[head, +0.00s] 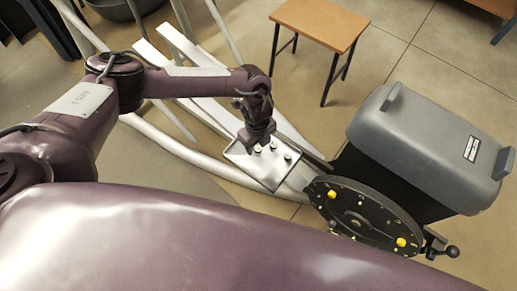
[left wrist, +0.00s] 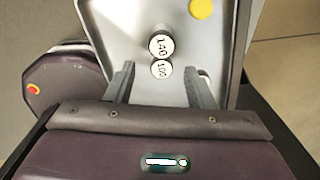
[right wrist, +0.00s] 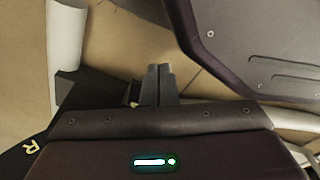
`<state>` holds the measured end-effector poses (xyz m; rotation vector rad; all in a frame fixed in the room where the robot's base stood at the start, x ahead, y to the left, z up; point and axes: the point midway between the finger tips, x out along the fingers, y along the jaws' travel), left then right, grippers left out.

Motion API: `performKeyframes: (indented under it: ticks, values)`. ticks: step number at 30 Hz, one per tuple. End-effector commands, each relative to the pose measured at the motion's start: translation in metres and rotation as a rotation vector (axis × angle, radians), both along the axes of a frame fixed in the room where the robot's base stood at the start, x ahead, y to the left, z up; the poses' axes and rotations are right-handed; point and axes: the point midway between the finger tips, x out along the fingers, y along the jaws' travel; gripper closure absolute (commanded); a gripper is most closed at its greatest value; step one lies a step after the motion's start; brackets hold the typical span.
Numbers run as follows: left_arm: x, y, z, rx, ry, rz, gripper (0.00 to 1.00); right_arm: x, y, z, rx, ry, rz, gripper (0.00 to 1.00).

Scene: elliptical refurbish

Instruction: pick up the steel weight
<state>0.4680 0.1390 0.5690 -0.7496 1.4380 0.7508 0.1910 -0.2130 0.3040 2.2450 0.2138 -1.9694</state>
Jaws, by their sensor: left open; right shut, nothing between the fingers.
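Small steel weights stand on a light metal tray (head: 262,177) in the head view. My left gripper (head: 257,138) is over the tray, pointing down. In the left wrist view, one steel weight marked 100 (left wrist: 161,69) is between the tips of my open left fingers, with a gap on each side. Another steel weight marked 140 (left wrist: 161,44) stands just beyond it. The task does not show which of them is meant. My right gripper (right wrist: 158,72) is shut and empty in the right wrist view, and is not visible in the head view.
A yellow disc (left wrist: 201,9) is near the tray's far edge. A grey-covered machine (head: 425,140) with a black perforated wheel (head: 355,215) stands right of the tray. White rails (head: 205,95) run behind it. A wooden stool (head: 320,22) stands at the back, with open floor around it.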

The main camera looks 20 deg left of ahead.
Motion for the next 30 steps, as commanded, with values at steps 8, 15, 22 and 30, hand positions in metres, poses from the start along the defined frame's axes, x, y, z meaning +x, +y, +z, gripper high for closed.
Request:
performKeyframes:
  ticks: [8,15,22,30]
  values:
    - [0.000,-0.003,-0.032,-0.001,0.001,-0.001,0.51,0.009,0.002,0.002,0.001,-0.005,-0.001,1.00]
    - [0.000,-0.002,-0.032,0.000,0.000,-0.001,0.54,0.010,0.002,0.003,0.001,-0.006,-0.001,1.00]
    - [0.000,-0.002,-0.032,-0.001,-0.001,-0.001,0.84,0.010,0.002,0.003,0.001,-0.006,-0.001,1.00]
    - [0.001,-0.003,-0.032,-0.001,-0.001,-0.001,1.00,0.009,0.002,0.003,0.000,-0.004,-0.001,1.00]
